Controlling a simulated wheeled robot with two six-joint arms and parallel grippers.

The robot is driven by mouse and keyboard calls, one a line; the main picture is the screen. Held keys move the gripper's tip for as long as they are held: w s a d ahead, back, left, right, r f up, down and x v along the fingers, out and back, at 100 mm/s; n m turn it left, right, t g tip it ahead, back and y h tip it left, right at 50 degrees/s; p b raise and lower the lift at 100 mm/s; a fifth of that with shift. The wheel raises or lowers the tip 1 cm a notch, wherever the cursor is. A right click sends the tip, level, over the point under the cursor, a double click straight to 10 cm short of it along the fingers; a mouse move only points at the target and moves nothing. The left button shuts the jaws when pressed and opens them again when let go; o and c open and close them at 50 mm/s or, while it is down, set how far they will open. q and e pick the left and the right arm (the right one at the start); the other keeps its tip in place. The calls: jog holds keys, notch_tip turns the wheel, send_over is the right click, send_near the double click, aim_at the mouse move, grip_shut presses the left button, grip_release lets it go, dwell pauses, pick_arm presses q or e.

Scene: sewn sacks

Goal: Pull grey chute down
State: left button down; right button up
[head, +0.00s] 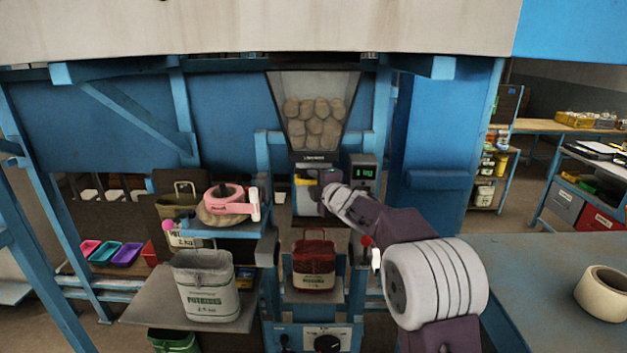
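A glass-fronted hopper (316,112) full of potatoes hangs at the center back, narrowing downward. Below its mouth is a grey chute area (306,200), partly hidden by my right gripper. My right gripper (326,182) reaches in from the lower right, with its tip at or just in front of the chute. I cannot tell whether it touches the chute or whether its fingers are open or shut. A red sack (313,262) stands upright on a small platform below. My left gripper is not in view.
A scale display (364,171) sits right of the chute. A pale sack (206,285) stands on a grey shelf at left, below a pink tape roll (224,198). A blue cabinet (440,150) is at right. A tape roll (604,292) lies on the right-hand table.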

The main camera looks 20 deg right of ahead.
jog(key=shift+w, duration=0.25)
jog(key=shift+s, duration=0.15)
grip_shut()
jog(key=shift+r, duration=0.1)
dwell(1.0)
